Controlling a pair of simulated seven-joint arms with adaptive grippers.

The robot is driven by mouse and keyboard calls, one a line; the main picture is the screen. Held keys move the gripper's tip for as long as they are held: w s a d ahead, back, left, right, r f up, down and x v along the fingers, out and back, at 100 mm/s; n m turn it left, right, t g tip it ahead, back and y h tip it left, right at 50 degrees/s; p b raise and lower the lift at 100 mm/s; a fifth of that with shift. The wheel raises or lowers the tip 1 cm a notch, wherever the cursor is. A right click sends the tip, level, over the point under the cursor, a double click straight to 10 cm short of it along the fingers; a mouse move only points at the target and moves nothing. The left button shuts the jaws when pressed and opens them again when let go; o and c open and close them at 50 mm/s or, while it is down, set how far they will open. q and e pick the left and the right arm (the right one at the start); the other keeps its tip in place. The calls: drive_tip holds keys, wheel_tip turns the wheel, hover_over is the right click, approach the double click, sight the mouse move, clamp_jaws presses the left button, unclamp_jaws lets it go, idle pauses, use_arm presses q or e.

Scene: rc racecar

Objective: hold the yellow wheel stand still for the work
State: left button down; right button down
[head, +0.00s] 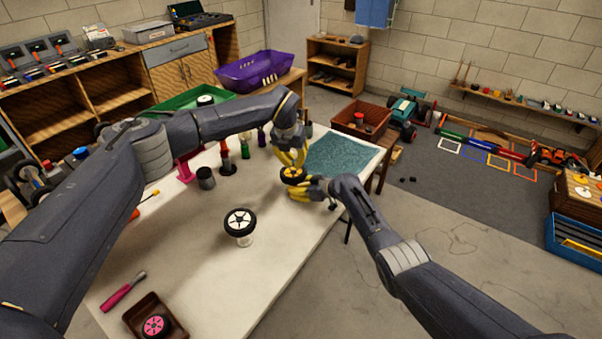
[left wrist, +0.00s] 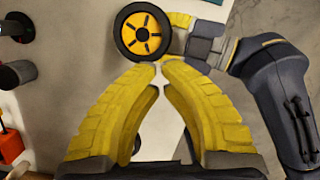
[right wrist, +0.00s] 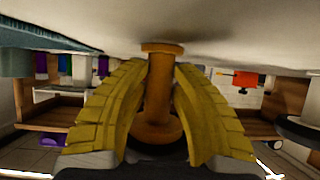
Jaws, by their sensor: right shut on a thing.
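The yellow wheel stand (right wrist: 159,85) stands between the fingers of my right gripper (right wrist: 158,75) in the right wrist view. My right gripper is shut on its stem. In the head view the right gripper (head: 303,191) reaches in low at the table's right edge, and the hand hides most of the stand. A black wheel with a yellow hub (head: 293,174) sits just above that hand. My left gripper (head: 290,157) points down close over this wheel. In the left wrist view the left fingertips (left wrist: 160,65) nearly meet, with nothing visible between them, beside the yellow-hubbed wheel (left wrist: 142,32).
A white-hubbed wheel (head: 240,221) rests on a pale stand mid-table. A pink-handled tool (head: 121,292) and a brown tray (head: 146,307) with a pink-hubbed wheel lie at the front left. A teal mat (head: 340,152) covers the far right corner.

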sight(302, 175)
use_arm(q)
drive_tip(key=shift+w+d+f+m+h, duration=0.1)
drive_tip(key=shift+w+d+f+m, duration=0.3)
drive_tip(key=shift+f+m, duration=0.45)
drive_tip(key=shift+w+d+f+m+h, duration=0.1)
drive_tip(key=shift+w+d+f+m, duration=0.35)
drive_tip(key=shift+f, duration=0.75)
drive_tip(key=shift+w+d+f+m+h, duration=0.1)
drive_tip(key=shift+w+d+f+m, duration=0.25)
drive_tip(key=shift+f+m, duration=0.55)
drive_tip(key=shift+s+f, duration=0.1)
drive_tip(key=shift+f, duration=0.05)
drive_tip(key=shift+f, duration=0.1)
drive_tip(key=shift+f, duration=0.85)
drive_tip(key=shift+r, duration=2.3)
drive_tip(key=v, duration=1.1)
drive_tip(key=shift+s, duration=0.3)
drive_tip(key=shift+f, duration=0.1)
